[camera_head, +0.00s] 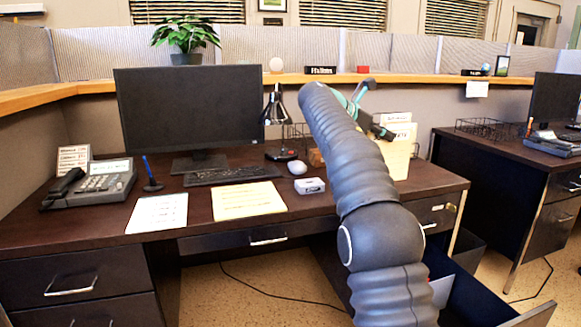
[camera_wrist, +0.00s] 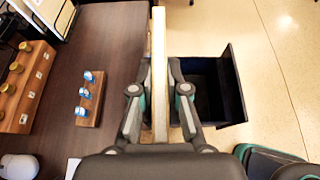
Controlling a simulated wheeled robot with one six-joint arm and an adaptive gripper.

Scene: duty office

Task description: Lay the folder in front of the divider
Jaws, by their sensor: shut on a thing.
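My gripper (camera_wrist: 159,90) is shut on a cream folder (camera_wrist: 159,45), which stands edge-on between the two fingers in the wrist view. In the head view the folder (camera_head: 398,160) shows upright above the right end of the desk, partly hidden by my arm. An open dark drawer (camera_head: 490,306) is low at the right, below the desk. It also shows in the wrist view (camera_wrist: 236,85), to the right of the folder. A pale panel (camera_head: 441,290) shows beside my arm at the drawer; I cannot tell whether it is the divider.
The dark desk (camera_head: 110,225) holds a monitor (camera_head: 190,110), phone (camera_head: 92,184), lamp (camera_head: 277,112), keyboard (camera_head: 232,176) and papers (camera_head: 248,201). Wooden stamp racks (camera_wrist: 90,98) lie left of my gripper. A second desk (camera_head: 510,180) stands right, with floor between.

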